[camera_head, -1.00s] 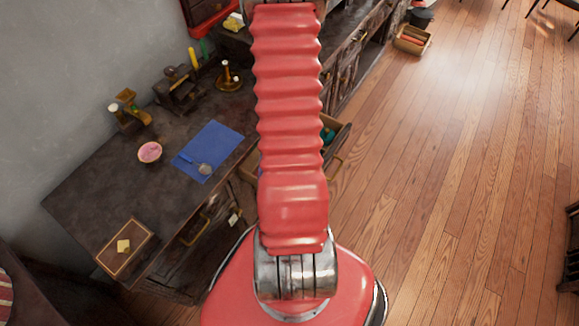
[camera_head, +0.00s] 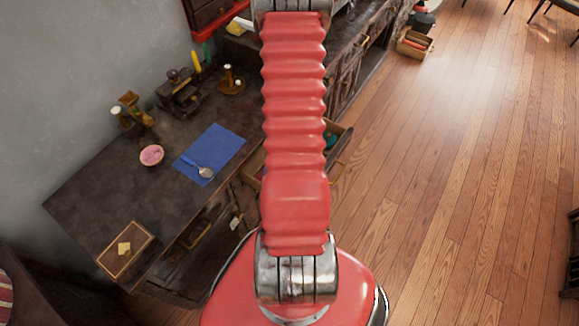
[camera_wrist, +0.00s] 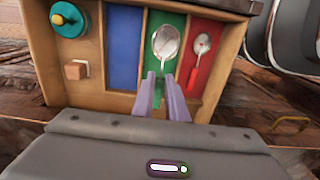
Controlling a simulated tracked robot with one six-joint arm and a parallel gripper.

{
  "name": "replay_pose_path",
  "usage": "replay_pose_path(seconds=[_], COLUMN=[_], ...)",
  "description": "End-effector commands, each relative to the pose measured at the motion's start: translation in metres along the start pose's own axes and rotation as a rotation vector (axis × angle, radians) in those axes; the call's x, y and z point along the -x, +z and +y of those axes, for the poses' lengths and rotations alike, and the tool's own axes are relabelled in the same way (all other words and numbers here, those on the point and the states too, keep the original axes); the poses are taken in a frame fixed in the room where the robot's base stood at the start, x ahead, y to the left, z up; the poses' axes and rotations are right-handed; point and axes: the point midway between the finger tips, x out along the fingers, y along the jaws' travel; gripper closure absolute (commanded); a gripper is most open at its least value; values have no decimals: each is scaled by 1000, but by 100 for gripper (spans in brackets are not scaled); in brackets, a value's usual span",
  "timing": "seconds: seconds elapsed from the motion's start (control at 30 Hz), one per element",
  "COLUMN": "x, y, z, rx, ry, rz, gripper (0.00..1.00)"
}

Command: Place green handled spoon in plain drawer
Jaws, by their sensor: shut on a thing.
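In the wrist view, my gripper (camera_wrist: 163,97) is shut on the green handled spoon (camera_wrist: 166,40). The spoon's metal bowl points away from me over the green-lined compartment (camera_wrist: 178,20). Its handle runs down between the purple fingers. I cannot tell whether the spoon touches the compartment floor or is lifted. The open drawer (camera_wrist: 52,58) has blue, green and red linings and a bare wooden part at left. In the head view, the drawer (camera_head: 338,143) shows partly behind my arm, which hides my gripper. I cannot tell which drawer is the plain one.
A red spoon (camera_wrist: 198,62) lies in the red compartment; the blue compartment (camera_wrist: 124,45) is empty. A teal round object (camera_wrist: 70,18) and a wooden block (camera_wrist: 76,69) are in the bare part. On the counter, a spoon (camera_head: 204,171) lies on a blue mat (camera_head: 218,145).

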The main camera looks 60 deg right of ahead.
Motion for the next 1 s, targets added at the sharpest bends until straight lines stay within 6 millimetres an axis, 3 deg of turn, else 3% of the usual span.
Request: replay_pose_path(seconds=[0.3,0.77,1.0], x=[-42,-49,-73], y=[1,0,1], z=[-1,0,-1], rx=[0,-1,-1], ry=[-1,0,-2], rz=[-1,0,-2], gripper=[100,100,100])
